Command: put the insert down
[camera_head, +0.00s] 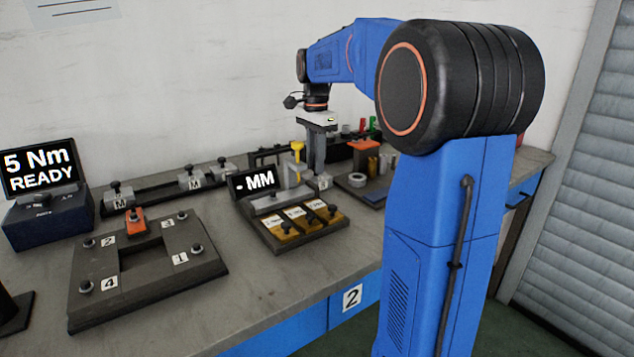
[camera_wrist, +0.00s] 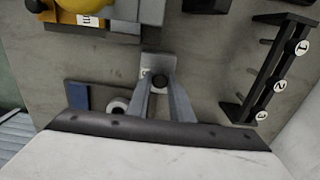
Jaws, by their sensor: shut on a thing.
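The insert (camera_wrist: 155,64) is a grey block with a black knob and a small white label. In the wrist view my gripper (camera_wrist: 160,86) has its two fingers closed on the knob. In the head view my gripper (camera_head: 317,176) points down at the right of the measuring stand, with the insert (camera_head: 324,184) low at its fingertips. I cannot tell whether the insert's underside touches the bench. Its far side is partly hidden by the fingers.
The measuring stand with its "- MM" display (camera_head: 253,181) and a tray of yellow blocks (camera_head: 291,238) stand just left. Several similar grey blocks (camera_head: 190,180) sit on a rear rail. A numbered rack (camera_wrist: 272,85) is at right in the wrist view. A dark fixture plate (camera_head: 150,284) lies front left.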

